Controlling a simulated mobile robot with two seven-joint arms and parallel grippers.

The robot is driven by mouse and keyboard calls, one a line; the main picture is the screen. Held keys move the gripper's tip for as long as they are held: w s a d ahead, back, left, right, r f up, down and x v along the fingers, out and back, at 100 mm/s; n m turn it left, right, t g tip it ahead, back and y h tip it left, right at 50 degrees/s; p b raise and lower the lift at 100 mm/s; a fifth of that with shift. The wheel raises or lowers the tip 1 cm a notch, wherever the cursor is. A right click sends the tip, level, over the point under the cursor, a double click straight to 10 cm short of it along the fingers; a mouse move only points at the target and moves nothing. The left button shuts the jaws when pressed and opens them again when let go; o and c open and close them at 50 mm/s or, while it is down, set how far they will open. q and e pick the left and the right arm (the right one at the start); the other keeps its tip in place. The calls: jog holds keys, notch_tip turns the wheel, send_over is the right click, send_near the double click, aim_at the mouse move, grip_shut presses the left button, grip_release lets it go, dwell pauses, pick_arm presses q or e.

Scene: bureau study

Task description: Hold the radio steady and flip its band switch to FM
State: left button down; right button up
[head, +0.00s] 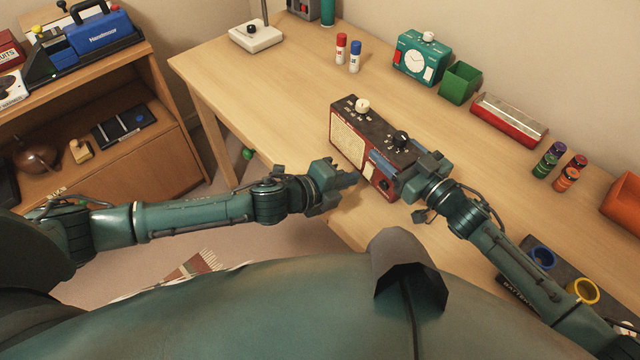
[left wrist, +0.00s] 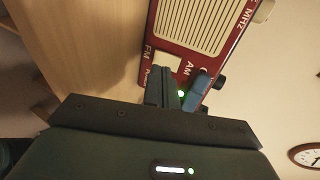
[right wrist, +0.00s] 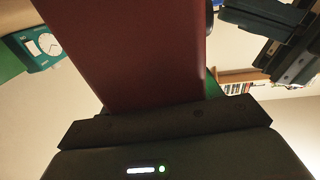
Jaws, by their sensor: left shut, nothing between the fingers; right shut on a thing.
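The red radio (head: 347,138) stands upright on the desk, its dark top carrying knobs and its front bearing a cream speaker grille. In the left wrist view, the cream band switch (left wrist: 168,62) sits between the FM and AM labels on the radio's front (left wrist: 225,66). My right gripper (head: 396,172) is shut on the radio's right end. The radio's red casing (right wrist: 150,50) fills the right wrist view and hides those fingers. I cannot tell which way the switch is tipped.
The desk (head: 265,95) left of the radio is clear. A wooden shelf (head: 150,160) stands at far left.

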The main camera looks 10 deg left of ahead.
aim_at(368, 171)
pick_arm(q)
jog(key=v, duration=1.1)
jog(key=shift+s+f, duration=0.2)
jog(key=shift+s, duration=0.05)
jog(key=shift+a, duration=0.1)
jog(key=shift+s+a+f, duration=0.1)
jog(key=shift+a+f, duration=0.15)
jog(key=shift+f, duration=0.45)
jog(key=x, duration=0.9)
jog(key=r+x, duration=0.1)
jog(key=x, duration=0.3)
jog(key=shift+w+d+f, duration=0.1)
jog(key=shift+w+d, duration=0.3)
jog(key=shift+w, duration=0.15)
